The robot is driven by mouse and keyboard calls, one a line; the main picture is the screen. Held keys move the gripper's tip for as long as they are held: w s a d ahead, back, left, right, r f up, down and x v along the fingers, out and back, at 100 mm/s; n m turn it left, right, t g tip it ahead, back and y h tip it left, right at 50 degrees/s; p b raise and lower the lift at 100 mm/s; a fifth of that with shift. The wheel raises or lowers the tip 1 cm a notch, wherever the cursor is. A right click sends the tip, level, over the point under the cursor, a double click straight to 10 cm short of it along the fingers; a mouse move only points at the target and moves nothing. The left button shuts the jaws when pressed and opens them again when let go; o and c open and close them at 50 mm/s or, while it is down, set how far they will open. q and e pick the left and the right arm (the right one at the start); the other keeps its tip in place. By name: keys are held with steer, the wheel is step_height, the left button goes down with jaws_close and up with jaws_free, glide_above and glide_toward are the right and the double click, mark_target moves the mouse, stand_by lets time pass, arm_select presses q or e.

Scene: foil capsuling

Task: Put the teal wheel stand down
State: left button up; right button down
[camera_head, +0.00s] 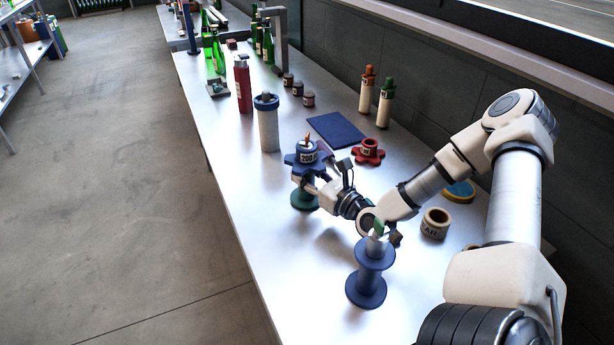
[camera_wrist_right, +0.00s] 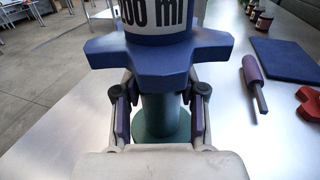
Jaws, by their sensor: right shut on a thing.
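The teal wheel stand (camera_head: 304,200) is at the middle of the bench, with a round teal foot and column. Its column also shows in the right wrist view (camera_wrist_right: 160,112). A blue lobed wheel (camera_head: 299,158) sits on top, carrying a labelled container (camera_head: 308,152). My right gripper (camera_head: 310,187) is shut around the teal column just below the wheel, one finger on each side. The stand looks upright. Its foot is close to the bench top, but I cannot tell whether it touches. My left gripper is out of view.
A blue spool stand (camera_head: 366,290) stands nearer, below my right arm. A red lobed wheel (camera_head: 368,154) and blue mat (camera_head: 335,128) lie behind. A white cylinder with a blue top (camera_head: 268,130) stands behind left. A purple-handled tool (camera_wrist_right: 252,72) lies right. The bench's left front is clear.

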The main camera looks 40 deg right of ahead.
steer(key=shift+r, duration=0.1)
steer(key=shift+s, duration=0.1)
steer(key=c, duration=0.7)
jaws_free()
steer(key=shift+o, duration=0.2)
